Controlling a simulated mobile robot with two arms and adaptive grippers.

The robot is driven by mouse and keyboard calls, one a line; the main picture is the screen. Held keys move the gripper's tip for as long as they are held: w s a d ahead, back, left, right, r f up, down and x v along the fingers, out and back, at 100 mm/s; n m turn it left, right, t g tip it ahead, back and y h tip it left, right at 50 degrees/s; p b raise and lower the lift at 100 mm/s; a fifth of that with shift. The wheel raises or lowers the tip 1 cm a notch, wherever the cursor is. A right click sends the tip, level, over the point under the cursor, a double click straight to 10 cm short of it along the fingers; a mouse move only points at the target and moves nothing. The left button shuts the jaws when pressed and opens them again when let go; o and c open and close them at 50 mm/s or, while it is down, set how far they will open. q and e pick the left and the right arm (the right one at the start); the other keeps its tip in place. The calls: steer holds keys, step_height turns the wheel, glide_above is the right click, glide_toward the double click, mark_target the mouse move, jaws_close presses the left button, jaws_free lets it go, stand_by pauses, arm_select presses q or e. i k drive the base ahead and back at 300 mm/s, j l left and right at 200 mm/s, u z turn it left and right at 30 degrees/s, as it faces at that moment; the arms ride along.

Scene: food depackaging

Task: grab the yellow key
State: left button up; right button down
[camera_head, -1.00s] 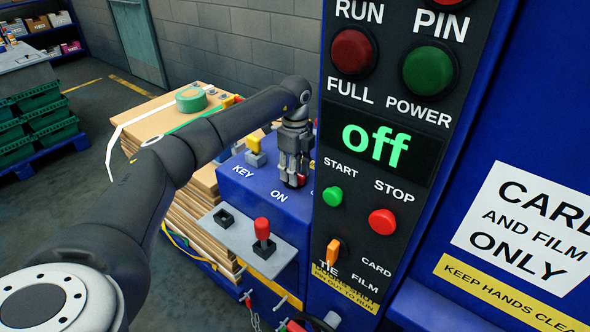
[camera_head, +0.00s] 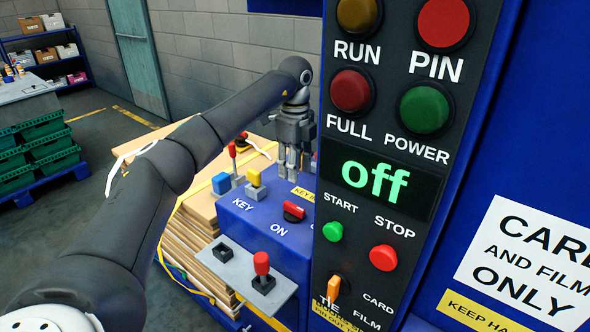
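The yellow key (camera_head: 255,177) is a small yellow block on a grey base. It stands on top of the blue control box (camera_head: 262,222), behind the printed word KEY. My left gripper (camera_head: 293,176) points down above the back right of the box, to the right of the yellow key and apart from it. Its fingers look close together, but the gap between them is unclear. A red switch (camera_head: 293,211) sits in front of and below the fingers, by the word ON. My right gripper is not in view.
A blue block (camera_head: 221,183) and a red-topped lever (camera_head: 233,151) stand left of the key. A red-knobbed lever (camera_head: 262,264) is on a grey plate in front. The tall button panel (camera_head: 390,150) reads "off" and closes off the right side.

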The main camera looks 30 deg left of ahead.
mark_target(253, 176)
steer(key=k, duration=1)
